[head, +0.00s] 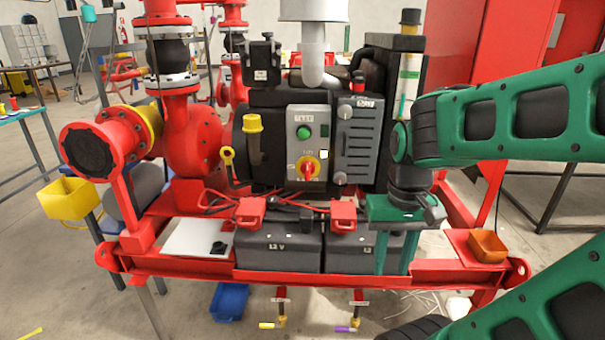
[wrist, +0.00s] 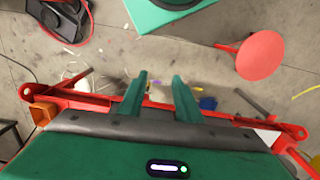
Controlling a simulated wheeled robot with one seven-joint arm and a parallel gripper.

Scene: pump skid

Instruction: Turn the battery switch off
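A red rotary switch on a yellow round plate (head: 308,168) sits low on the grey control panel, below a green button (head: 303,132). Its small markings are too blurred to read, so I cannot tell its setting or confirm it is the battery switch. Two black 12 V batteries (head: 277,252) stand below on the red skid. My gripper (head: 393,268) points down in front of the right battery, right of and below the switch, apart from it. Its two green fingers are spread with nothing between them. They also show in the wrist view (wrist: 160,80), where the switch is not visible.
Red terminal covers (head: 250,212) and cables lie on the batteries. A grey slotted box (head: 359,140) stands right of the panel. An orange tray (head: 488,246) sits at the skid's right end. A yellow-capped filler (head: 253,138) stands left of the panel. Space before the panel looks clear.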

